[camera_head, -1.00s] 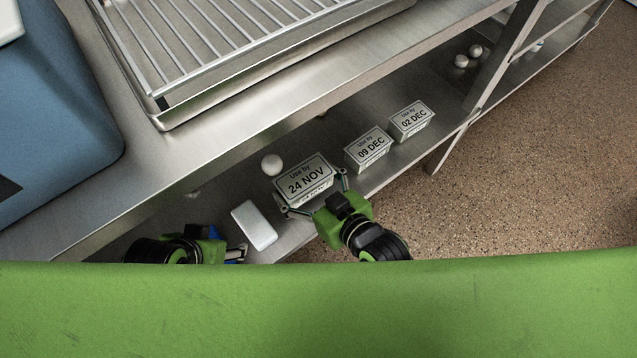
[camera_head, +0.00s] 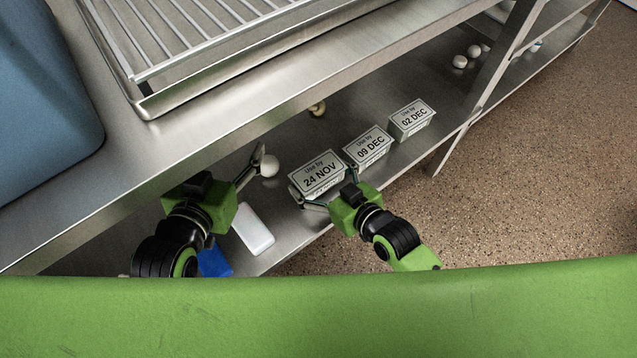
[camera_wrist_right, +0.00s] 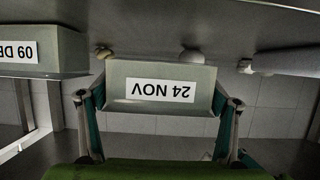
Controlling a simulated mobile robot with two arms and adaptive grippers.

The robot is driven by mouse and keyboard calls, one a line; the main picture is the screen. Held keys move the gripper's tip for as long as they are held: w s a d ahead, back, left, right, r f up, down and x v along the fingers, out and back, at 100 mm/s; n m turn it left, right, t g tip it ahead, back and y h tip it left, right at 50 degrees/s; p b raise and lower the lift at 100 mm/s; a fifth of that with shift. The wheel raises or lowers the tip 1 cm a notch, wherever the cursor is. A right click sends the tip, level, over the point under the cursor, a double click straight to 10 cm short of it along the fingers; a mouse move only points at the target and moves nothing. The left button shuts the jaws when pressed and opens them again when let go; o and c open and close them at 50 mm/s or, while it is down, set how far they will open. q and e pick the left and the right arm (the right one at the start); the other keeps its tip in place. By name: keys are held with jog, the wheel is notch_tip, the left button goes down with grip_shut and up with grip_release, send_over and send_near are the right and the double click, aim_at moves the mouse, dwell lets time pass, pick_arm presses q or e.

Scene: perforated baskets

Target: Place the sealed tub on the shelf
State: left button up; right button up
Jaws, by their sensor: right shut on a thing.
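The tub labelled 24 NOV (camera_head: 318,174) is held in my right gripper (camera_head: 330,196) over the lower shelf (camera_head: 292,240), beside the tub labelled 09 DEC (camera_head: 368,147). In the right wrist view, the two fingers flank the 24 NOV tub (camera_wrist_right: 160,88), whose label is upside down. I cannot tell whether its base touches the shelf. A third tub, labelled 02 DEC (camera_head: 411,119), stands farther right in the row. My left gripper (camera_head: 253,168) is close to a white ball (camera_head: 269,166); whether its fingers are open or shut is unclear.
A white block (camera_head: 254,229) and a blue item (camera_head: 214,263) lie near my left gripper. A pale yellowish item (camera_head: 317,108) sits deeper on the shelf. The steel counter (camera_head: 190,140) overhangs the shelf from above. Small white balls (camera_head: 460,61) lie at the far right.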

notch_tip(320, 180, down, 3)
jog(key=shift+r+b, duration=0.1)
jog(key=shift+b, duration=0.45)
pick_arm(q)
notch_tip(320, 180, up, 6)
jog(key=w+d+t+h, duration=0.1)
jog(key=t, duration=0.2)
jog(key=shift+w+d+r+t, duration=0.2)
jog(key=shift+w+t, duration=0.1)
jog(key=shift+w, duration=0.1)
pick_arm(e)
jog(key=o, duration=1.4)
jog(key=shift+c, duration=0.2)
